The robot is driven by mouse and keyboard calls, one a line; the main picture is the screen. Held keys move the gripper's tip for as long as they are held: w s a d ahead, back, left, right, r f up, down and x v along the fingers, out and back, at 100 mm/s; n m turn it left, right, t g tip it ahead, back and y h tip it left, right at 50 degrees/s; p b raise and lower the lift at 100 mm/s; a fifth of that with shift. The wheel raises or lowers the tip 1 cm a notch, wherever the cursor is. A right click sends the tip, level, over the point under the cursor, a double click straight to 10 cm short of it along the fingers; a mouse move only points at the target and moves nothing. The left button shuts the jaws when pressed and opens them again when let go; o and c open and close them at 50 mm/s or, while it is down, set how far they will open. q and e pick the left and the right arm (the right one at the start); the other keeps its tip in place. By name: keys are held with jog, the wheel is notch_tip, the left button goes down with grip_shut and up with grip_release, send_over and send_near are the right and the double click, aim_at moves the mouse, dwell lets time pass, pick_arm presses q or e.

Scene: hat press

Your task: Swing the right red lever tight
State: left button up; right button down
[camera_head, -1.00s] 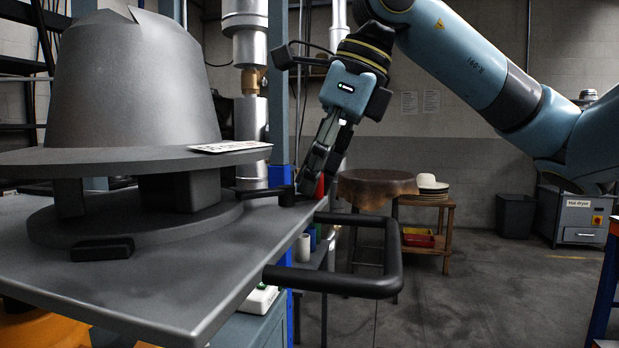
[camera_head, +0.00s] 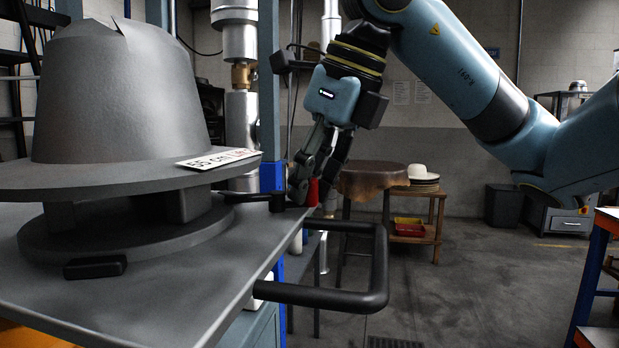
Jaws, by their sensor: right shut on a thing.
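The right red lever (camera_head: 312,191) shows as a short red upright piece at the far right corner of the grey press plate. My right gripper (camera_head: 306,186) reaches down to it from above, with its fingers shut on the lever and covering part of it. A black arm (camera_head: 255,197) lies flat on the plate just left of the gripper. The grey hat mould (camera_head: 125,100) stands on the plate at the left, with a "55 cm" label (camera_head: 218,159) on its brim. My left gripper is not in view.
A black bar handle (camera_head: 375,270) sticks out from the plate's right edge. A blue post (camera_head: 271,180) and metal pipes (camera_head: 240,110) stand behind the plate. Open floor lies at the right.

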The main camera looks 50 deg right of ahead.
jog(key=c, duration=1.2)
grip_release()
jog(key=shift+r, duration=0.1)
jog(key=v, duration=0.7)
jog(key=shift+s+r, duration=0.1)
jog(key=shift+s, duration=0.05)
